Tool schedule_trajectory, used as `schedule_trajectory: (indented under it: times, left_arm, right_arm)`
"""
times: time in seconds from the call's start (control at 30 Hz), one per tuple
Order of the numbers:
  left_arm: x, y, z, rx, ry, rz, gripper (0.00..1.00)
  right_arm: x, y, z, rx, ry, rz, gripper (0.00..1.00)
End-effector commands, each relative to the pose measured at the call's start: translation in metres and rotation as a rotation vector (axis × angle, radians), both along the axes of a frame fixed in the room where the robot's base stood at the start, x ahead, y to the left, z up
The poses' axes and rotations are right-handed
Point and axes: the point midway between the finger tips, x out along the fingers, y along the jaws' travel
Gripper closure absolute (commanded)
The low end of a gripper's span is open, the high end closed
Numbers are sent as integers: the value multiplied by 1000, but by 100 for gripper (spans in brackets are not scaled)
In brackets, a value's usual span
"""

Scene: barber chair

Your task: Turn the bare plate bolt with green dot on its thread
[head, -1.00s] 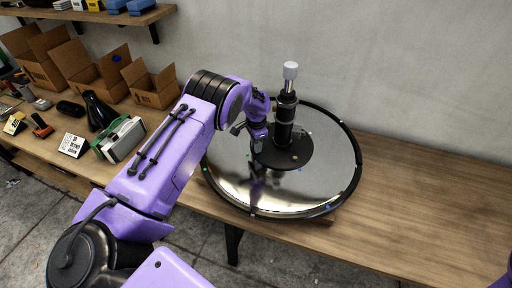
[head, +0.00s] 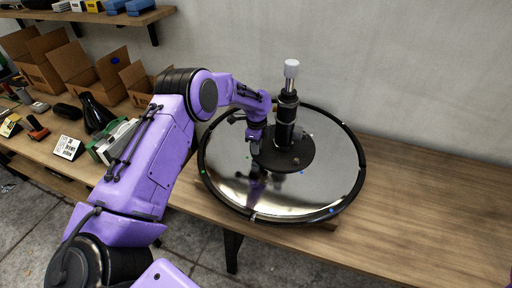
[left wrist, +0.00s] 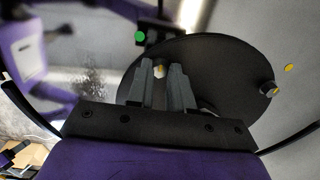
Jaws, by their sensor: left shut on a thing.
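The chair base is a shiny disc (head: 230,190) with a black plate (head: 305,160) and an upright column (head: 286,110) at its middle. My left gripper (head: 255,150) points down at the plate's left edge. In the left wrist view its fingers (left wrist: 163,76) are closed around a small pale bolt (left wrist: 158,71) on the black plate (left wrist: 215,60); the fingers hide most of it. Another bolt (left wrist: 269,88) stands at the plate's right edge near a yellow dot (left wrist: 289,68). My right gripper is out of view.
The disc lies on a wooden bench (head: 430,205), clear to the right. Cardboard boxes (head: 95,75), a black bottle (head: 97,113) and small items stand to the left. The column rises close beside my left gripper. A wall is behind.

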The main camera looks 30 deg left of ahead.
Motion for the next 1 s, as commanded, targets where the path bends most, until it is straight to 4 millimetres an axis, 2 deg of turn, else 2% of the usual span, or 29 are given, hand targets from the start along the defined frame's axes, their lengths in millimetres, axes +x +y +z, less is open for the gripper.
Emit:
schedule_trajectory:
  times: [0.03,0.63,0.67,0.7,0.73,1.0]
  left_arm:
    - [-3,-3,-5,-7,9,-15,100]
    - [-4,-3,-5,-7,12,-51,100]
    - [-4,-3,-5,-7,12,-51,73]
    - [-4,-3,-5,-7,12,-51,60]
    - [-3,-3,-5,-6,11,-51,54]
    - [-2,0,-2,-3,5,-48,54]
  right_arm:
    - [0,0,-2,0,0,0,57]
    - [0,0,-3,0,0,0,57]
    - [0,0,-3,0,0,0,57]
    - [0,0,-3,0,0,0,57]
    - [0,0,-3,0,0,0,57]
    - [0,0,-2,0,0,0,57]
